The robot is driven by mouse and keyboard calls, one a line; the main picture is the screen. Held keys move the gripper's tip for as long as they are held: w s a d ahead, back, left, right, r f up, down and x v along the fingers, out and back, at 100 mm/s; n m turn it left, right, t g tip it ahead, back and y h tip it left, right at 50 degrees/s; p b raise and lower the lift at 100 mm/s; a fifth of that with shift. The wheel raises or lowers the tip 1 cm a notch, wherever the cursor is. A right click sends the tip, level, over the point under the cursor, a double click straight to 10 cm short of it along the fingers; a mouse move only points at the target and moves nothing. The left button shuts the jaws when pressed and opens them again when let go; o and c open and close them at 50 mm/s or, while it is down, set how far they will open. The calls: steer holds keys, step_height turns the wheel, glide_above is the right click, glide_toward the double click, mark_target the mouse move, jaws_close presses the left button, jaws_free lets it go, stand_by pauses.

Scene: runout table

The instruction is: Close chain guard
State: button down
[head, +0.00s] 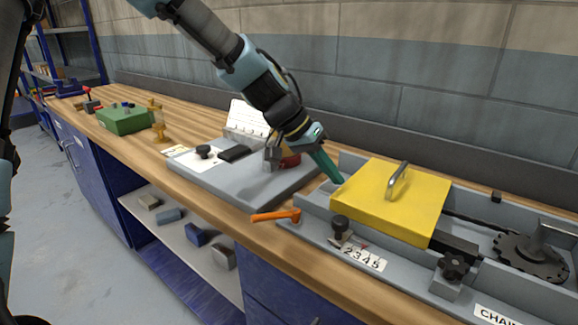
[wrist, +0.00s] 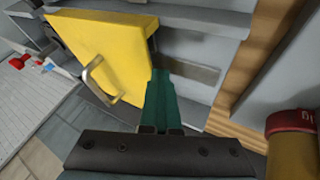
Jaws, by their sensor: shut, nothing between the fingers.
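The chain guard (head: 400,205) is a yellow sliding cover with a metal bar handle (head: 396,180), seated over a grey trough on the bench. To its right the chain (head: 475,222) and a dark sprocket (head: 531,256) lie uncovered. My gripper (head: 334,176) is shut and empty, its green fingers pointing down just left of the guard's left edge. In the wrist view the green fingers (wrist: 160,95) stand right beside the yellow guard (wrist: 105,40), whose handle (wrist: 100,80) also shows. I cannot tell whether the fingertips touch the guard.
The trough (head: 305,205) carries a black knob (head: 453,265), another knob (head: 340,226) and a number label (head: 363,258). An orange lever (head: 275,215) sits in front. A grey plate (head: 220,180) and a green box (head: 126,119) stand farther left. A wall runs behind the bench.

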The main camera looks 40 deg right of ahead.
mark_target(378, 196)
steer(key=s, duration=0.2)
steer(key=s+d+b, duration=0.1)
steer(key=s, duration=0.2)
steer(key=s+d, duration=0.1)
steer(key=s, duration=0.2)
steer(key=shift+s, duration=0.15)
steer(key=shift+s, duration=0.1)
steer(key=shift+d, duration=0.1)
